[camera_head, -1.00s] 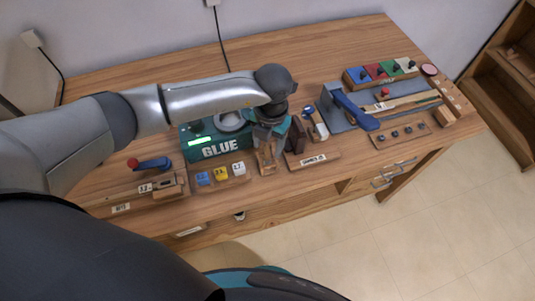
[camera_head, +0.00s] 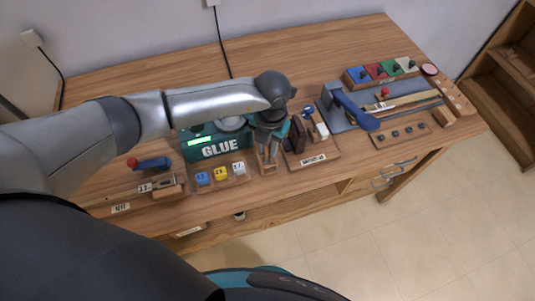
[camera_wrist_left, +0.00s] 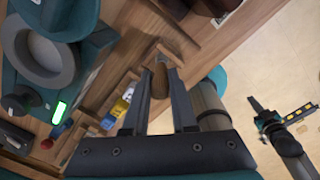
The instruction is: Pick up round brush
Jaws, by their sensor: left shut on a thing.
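The round brush shows as a brown, rounded handle (camera_wrist_left: 160,80) between the fingers in the left wrist view. My left gripper (camera_wrist_left: 159,88) is shut on it, with one finger on each side. In the head view my left gripper (camera_head: 268,150) points down at a small wooden holder (camera_head: 266,168) just right of the glue box. The brush's lower part is hidden, so I cannot tell whether it is clear of the holder.
The green GLUE box (camera_head: 219,147) stands close left of the gripper. Blue, yellow and white blocks (camera_head: 221,174) sit in front of it. A wooden rack with dark blocks (camera_head: 313,160) stands close right. The table's front middle edge is near.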

